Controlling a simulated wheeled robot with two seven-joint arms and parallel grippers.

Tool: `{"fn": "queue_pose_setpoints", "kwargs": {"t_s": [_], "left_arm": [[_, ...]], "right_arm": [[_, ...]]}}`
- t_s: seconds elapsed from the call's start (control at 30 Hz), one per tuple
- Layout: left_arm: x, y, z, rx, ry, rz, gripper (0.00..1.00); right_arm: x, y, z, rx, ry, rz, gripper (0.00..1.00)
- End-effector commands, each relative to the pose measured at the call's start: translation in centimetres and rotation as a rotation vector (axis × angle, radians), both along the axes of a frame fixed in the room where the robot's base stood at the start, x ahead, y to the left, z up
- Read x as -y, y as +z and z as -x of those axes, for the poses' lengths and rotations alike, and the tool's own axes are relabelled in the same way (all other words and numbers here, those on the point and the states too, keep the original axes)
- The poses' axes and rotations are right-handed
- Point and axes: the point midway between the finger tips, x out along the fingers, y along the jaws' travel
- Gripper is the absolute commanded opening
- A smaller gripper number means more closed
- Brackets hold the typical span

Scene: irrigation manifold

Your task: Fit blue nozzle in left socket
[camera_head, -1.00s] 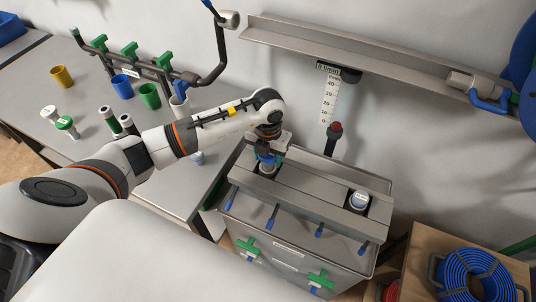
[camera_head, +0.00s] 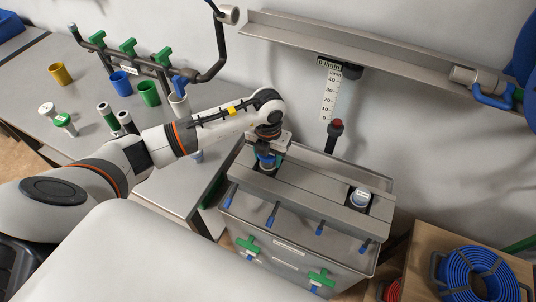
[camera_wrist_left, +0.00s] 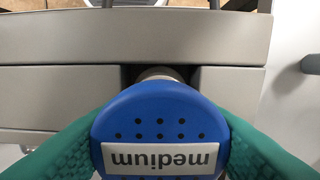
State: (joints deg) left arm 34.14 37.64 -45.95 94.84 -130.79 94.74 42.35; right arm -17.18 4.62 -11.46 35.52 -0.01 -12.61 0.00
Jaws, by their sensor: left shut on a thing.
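The blue nozzle (camera_wrist_left: 160,120) fills the lower middle of the left wrist view, with a white label reading "medium" on its face. My left gripper (camera_head: 268,156) is shut on it, with green fingertips on both sides. The grey manifold (camera_head: 300,190) lies across the metal bin. The nozzle stands over the manifold's left socket (camera_wrist_left: 155,73), whose dark opening shows behind it; how deep it sits is hidden. My right gripper is not in view.
Several blue-handled levers (camera_head: 272,216) stick out from the manifold's front. On the left table (camera_head: 90,150) stand coloured cups and several more nozzles (camera_head: 65,123). A flow gauge (camera_head: 329,95) hangs behind the manifold. A blue hose coil (camera_head: 470,275) lies at right.

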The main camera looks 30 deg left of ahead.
Motion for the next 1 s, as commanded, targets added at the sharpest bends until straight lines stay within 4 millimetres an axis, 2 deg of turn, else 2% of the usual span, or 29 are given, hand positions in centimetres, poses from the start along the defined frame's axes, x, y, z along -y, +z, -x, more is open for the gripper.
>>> {"fn": "queue_pose_setpoints", "kwargs": {"t_s": [0.17,0.2,0.33,0.53,0.63,1.0], "left_arm": [[-0.01,0.03,-0.02,0.001,0.0,0.0,0.28],[-0.01,0.03,-0.02,0.001,0.0,0.0,0.56],[0.0,0.03,-0.01,0.001,0.0,0.0,0.76],[0.0,0.02,0.0,0.0,0.0,0.0,0.76],[0.0,-0.01,0.02,0.0,0.0,0.0,0.91],[0.01,0.34,-0.01,0.0,0.0,0.0,0.91]], "right_arm": [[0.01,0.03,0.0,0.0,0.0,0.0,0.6],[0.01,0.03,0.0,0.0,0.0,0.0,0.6],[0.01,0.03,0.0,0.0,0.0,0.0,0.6],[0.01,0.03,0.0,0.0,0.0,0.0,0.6],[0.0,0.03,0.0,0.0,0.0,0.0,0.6],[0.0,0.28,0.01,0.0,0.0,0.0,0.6]]}}
